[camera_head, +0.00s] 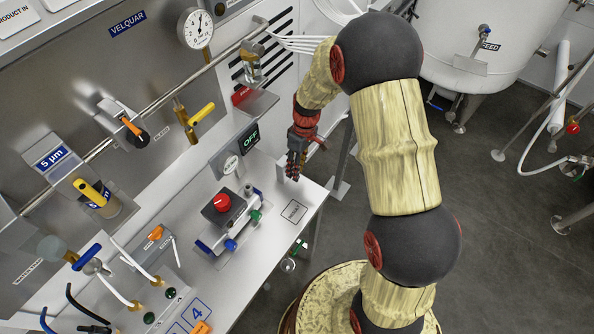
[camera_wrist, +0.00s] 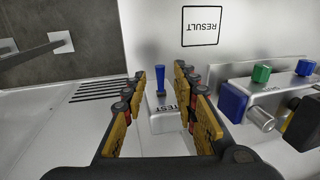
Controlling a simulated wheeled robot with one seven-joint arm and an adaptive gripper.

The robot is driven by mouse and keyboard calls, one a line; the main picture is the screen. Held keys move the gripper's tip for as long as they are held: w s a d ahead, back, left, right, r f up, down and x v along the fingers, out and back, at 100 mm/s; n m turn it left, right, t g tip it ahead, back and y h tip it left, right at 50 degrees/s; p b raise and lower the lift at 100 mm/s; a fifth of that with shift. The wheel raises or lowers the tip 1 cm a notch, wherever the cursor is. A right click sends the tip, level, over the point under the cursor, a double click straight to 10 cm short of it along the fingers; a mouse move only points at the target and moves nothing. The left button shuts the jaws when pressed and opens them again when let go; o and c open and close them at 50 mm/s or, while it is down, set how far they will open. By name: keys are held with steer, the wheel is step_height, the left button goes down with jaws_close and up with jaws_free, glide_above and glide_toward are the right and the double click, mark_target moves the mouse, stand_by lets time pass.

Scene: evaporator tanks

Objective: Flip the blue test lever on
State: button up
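The blue test lever (camera_wrist: 160,79) stands upright on a small grey box marked TEST (camera_wrist: 163,118) in the wrist view. My gripper (camera_wrist: 160,74) is open, with one yellow-and-black finger on each side of the lever. I see gaps between the lever and both fingers. In the head view my gripper (camera_head: 293,172) points down at the back right of the white bench, and I cannot make out the lever there. A display (camera_head: 250,137) to its left reads OFF.
A plate marked RESULT (camera_head: 294,211) lies on the bench (camera_head: 272,254). Left of it stands a device with a red knob (camera_head: 223,202) and blue and green knobs. Valves and a pipe (camera_head: 185,80) run along the steel panel. A slotted vent (camera_head: 268,50) is behind my gripper.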

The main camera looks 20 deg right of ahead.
steer(key=shift+s+a+f, duration=0.1)
steer(key=shift+f, duration=0.45)
jaws_close()
